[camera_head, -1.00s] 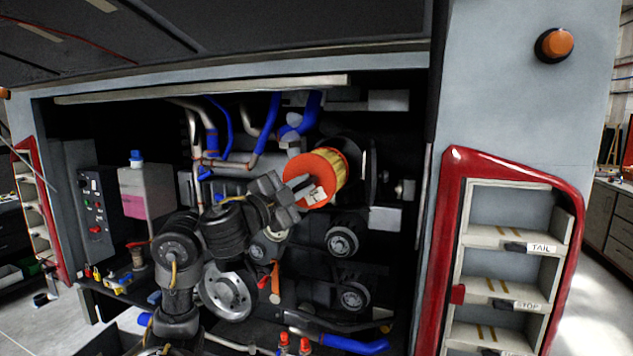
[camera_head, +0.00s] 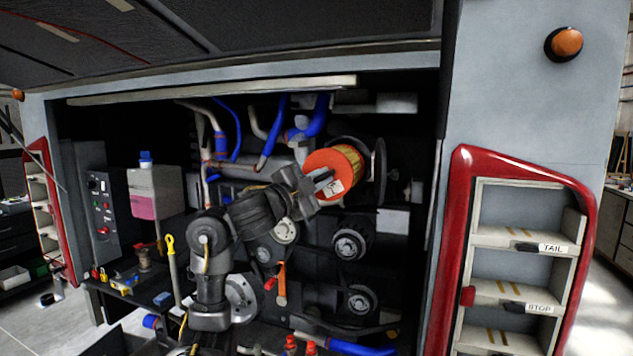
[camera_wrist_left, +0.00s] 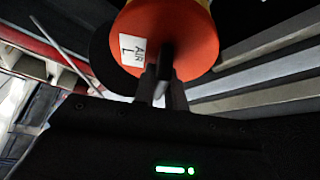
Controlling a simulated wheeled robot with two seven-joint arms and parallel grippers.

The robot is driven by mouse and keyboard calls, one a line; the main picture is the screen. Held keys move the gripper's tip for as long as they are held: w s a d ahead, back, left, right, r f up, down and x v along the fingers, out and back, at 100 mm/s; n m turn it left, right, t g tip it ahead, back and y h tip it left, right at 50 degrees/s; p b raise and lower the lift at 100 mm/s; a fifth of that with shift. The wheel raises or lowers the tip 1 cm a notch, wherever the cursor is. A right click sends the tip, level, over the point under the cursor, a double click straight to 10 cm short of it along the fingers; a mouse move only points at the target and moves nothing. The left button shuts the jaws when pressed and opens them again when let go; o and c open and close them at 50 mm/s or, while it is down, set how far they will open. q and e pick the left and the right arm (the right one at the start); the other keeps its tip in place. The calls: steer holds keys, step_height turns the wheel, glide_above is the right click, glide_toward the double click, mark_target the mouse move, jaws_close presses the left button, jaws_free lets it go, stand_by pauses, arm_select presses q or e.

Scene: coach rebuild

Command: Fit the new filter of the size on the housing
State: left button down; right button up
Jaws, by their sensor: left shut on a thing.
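The new filter (camera_head: 349,160) is a cylinder with yellow pleats and an orange end cap, in the engine bay in the head view. My left gripper (camera_head: 320,184) is shut on its near end cap. In the left wrist view the orange cap (camera_wrist_left: 190,35) bears a white label reading "AIR L", with the gripper's fingers (camera_wrist_left: 163,75) against the cap. The dark round housing (camera_head: 379,172) is right behind the filter's far end, partly hidden by it. I cannot tell whether the filter has entered it. The housing's size marking is not readable. My right gripper is not in view.
Pulleys (camera_head: 351,243) sit below the filter, and blue hoses (camera_head: 268,140) run to its upper left. A control box (camera_head: 100,205) and a tank with pink fluid (camera_head: 152,194) stand at left. A red-framed light panel (camera_head: 455,255) borders the bay at right.

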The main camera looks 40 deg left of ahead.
arm_select(q)
steer(key=shift+a+r, duration=0.1)
steer(key=shift+r, duration=0.05)
stand_by(0.7)
steer(key=shift+w, duration=0.1)
steer(key=shift+w+a+b, duration=0.15)
steer(key=shift+w+b, duration=0.05)
steer(key=shift+w, duration=0.3)
steer(key=shift+w+a+b, duration=0.15)
steer(key=shift+w, duration=0.35)
steer(key=shift+w+a, duration=0.25)
steer(key=shift+w, duration=0.5)
steer(key=shift+w+a, duration=0.1)
steer(key=shift+w, duration=0.15)
